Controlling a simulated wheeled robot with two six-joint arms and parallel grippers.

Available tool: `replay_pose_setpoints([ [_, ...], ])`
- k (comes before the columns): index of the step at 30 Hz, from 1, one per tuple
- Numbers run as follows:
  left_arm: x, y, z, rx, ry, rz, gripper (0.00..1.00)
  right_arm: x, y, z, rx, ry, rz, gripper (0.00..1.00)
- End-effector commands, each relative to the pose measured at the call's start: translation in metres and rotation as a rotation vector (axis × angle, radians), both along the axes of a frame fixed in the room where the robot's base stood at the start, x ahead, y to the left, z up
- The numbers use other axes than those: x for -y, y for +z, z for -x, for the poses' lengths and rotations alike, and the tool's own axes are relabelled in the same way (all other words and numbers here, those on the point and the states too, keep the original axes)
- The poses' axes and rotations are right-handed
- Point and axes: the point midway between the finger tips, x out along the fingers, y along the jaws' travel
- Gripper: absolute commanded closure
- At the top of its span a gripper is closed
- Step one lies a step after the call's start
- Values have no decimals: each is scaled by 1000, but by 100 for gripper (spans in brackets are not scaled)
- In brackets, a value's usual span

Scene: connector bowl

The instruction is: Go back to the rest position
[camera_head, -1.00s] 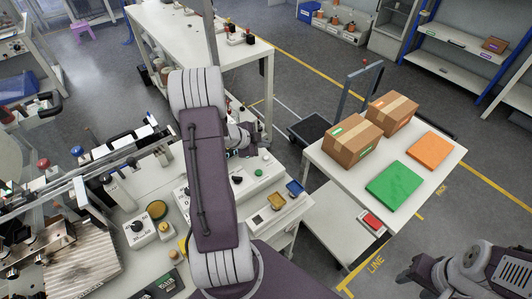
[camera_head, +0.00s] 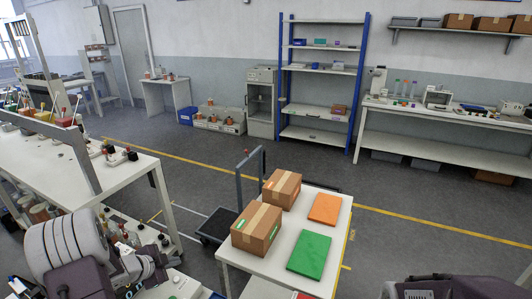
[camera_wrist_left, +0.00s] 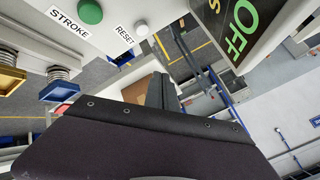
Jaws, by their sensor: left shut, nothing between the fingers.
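My left arm comes in at the lower left of the head view, and its gripper (camera_head: 150,262) is small there and partly hidden by the arm. In the left wrist view the dark gripper (camera_wrist_left: 160,92) is shut with nothing between its fingers. A panel with a green STROKE button (camera_wrist_left: 90,12) and a white RESET button (camera_wrist_left: 142,29) lies beyond it, apart from the fingers. Part of my right arm shows at the bottom right of the head view; its gripper is out of frame.
A white table (camera_head: 262,270) carries two cardboard boxes (camera_head: 257,228), a green panel (camera_head: 309,255) and an orange panel (camera_head: 325,208). A long workbench (camera_head: 120,180) is at left; open floor (camera_head: 400,240) lies to the right.

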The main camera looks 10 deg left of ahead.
Motion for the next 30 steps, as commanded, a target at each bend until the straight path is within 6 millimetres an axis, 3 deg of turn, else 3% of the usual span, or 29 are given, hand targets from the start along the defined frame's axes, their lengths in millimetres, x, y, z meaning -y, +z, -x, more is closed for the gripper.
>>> replay_pose_setpoints([
  [2, 33, 21, -22, 36, -91, -31, 100, 0, 0, 0, 0, 0, 0, 54],
  [6, 120, 74, -53, 118, -210, -57, 100, 0, 0, 0, 0, 0, 0, 54],
  [8, 158, 97, -57, 129, -163, -47, 100, 0, 0, 0, 0, 0, 0, 54],
  [10, 183, 109, -44, 81, -23, -8, 100, 0, 0, 0, 0, 0, 0, 54],
  [14, 198, 90, 23, -140, 322, 120, 100, 0, 0, 0, 0, 0, 0, 54],
  [18, 193, 50, 114, -457, 702, 250, 100, 0, 0, 0, 0, 0, 0, 54],
  [21, 198, 34, 156, -618, 859, 297, 100, 0, 0, 0, 0, 0, 0, 54],
  [25, 203, 31, 179, -716, 943, 312, 100, 0, 0, 0, 0, 0, 0, 54],
  [30, 203, 31, 180, -718, 950, 311, 100, 0, 0, 0, 0, 0, 0, 54],
])
